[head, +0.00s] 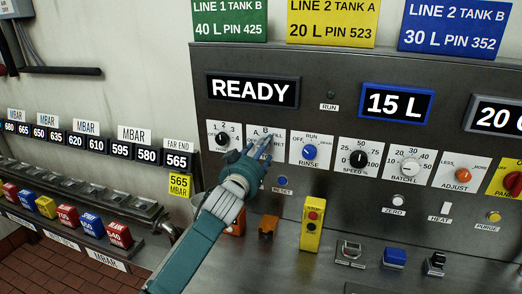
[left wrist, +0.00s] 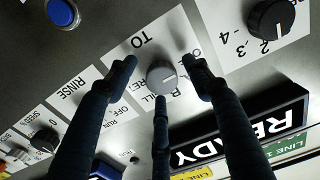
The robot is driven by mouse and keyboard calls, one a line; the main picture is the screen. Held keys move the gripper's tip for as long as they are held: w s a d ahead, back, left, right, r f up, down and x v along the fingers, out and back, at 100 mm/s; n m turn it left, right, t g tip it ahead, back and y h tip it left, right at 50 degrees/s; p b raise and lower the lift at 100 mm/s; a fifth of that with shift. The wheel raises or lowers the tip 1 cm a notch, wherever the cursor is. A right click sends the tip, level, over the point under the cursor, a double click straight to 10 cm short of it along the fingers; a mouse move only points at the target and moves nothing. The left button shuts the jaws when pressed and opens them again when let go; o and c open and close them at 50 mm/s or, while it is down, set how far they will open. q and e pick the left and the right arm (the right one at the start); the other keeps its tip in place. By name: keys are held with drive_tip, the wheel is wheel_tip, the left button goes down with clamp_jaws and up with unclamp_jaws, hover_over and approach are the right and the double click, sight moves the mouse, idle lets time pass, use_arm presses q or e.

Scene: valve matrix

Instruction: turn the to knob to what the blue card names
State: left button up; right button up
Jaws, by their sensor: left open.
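My left gripper (head: 262,141) covers the knob in the head view. In the left wrist view the open fingers of the left gripper (left wrist: 162,75) stand around the knob; I cannot tell whether they touch it. The blue card (head: 452,27) reads LINE 2 TANK B, 30 L, PIN 352. My right gripper is not in view.
A black-capped knob (head: 221,139) is just left, and the blue RINSE knob (head: 310,152) just right. The READY display (head: 252,90) is above. A blue RESET button (head: 282,181) and a yellow control box (head: 312,222) are below.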

use_arm(q)
drive_tip(key=shift+c, duration=0.2)
drive_tip(key=c, duration=1.1)
drive_tip(key=shift+f, duration=0.1)
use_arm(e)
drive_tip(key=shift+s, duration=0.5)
use_arm(q)
drive_tip(key=shift+m, duration=0.5)
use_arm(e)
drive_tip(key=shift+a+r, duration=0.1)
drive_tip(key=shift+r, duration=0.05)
use_arm(q)
drive_tip(key=shift+a+m+p, duration=0.15)
drive_tip(key=shift+m+p, duration=1.1)
drive_tip(key=shift+m, duration=2.95)
drive_tip(key=shift+a+m+p, duration=0.15)
drive_tip(key=shift+m+p, duration=1.05)
drive_tip(key=shift+m, duration=3)
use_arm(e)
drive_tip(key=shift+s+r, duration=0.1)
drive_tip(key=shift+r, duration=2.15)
